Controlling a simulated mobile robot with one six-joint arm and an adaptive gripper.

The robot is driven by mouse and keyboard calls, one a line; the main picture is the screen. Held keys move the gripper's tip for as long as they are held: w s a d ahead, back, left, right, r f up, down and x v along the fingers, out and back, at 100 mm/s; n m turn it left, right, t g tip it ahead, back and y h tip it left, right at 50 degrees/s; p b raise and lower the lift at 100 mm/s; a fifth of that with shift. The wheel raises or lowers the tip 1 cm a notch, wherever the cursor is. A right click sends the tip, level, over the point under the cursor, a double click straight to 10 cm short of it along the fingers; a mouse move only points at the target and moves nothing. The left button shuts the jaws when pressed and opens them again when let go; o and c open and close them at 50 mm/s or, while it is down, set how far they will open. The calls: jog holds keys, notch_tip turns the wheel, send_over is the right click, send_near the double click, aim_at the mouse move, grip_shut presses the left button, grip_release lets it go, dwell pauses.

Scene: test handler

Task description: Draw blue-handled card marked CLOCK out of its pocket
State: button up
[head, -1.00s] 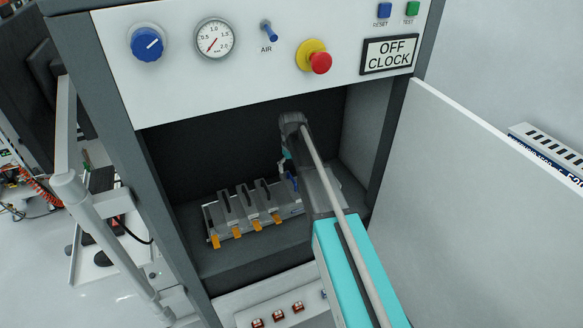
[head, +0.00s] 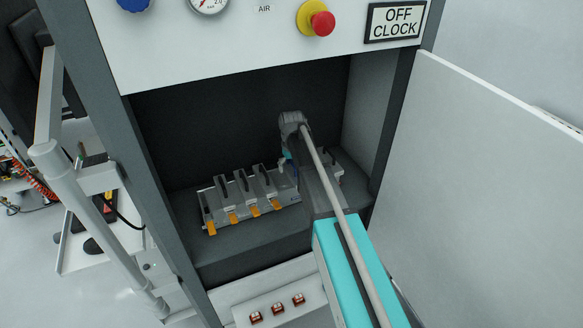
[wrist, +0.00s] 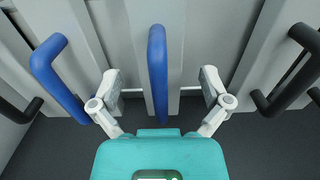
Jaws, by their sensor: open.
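My gripper (wrist: 159,88) is open in the wrist view, with one finger on each side of a blue handle (wrist: 158,60). A gap shows between the handle and each finger. A second blue handle (wrist: 55,75) stands to the left, outside the left finger. No CLOCK lettering shows on the cards in the wrist view. In the head view my arm reaches into the dark bay at the right part of the card rack (head: 245,205) and hides most of the gripper and the blue handles.
Black handles (wrist: 290,70) stand to the right of the blue ones. Several orange tabs (head: 233,218) line the rack's front. The bay's side walls and front panel enclose the arm. A sign (head: 396,22) reading OFF CLOCK is above, and a pale door panel (head: 480,170) stands open at right.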

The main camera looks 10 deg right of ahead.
jog(key=shift+f+b, duration=0.5)
jog(key=shift+f, duration=0.2)
grip_shut()
dwell(0.3)
jog(key=shift+r+p, duration=0.8)
dwell(1.0)
jog(key=shift+r+p, duration=4.2)
jog(key=shift+p, duration=0.05)
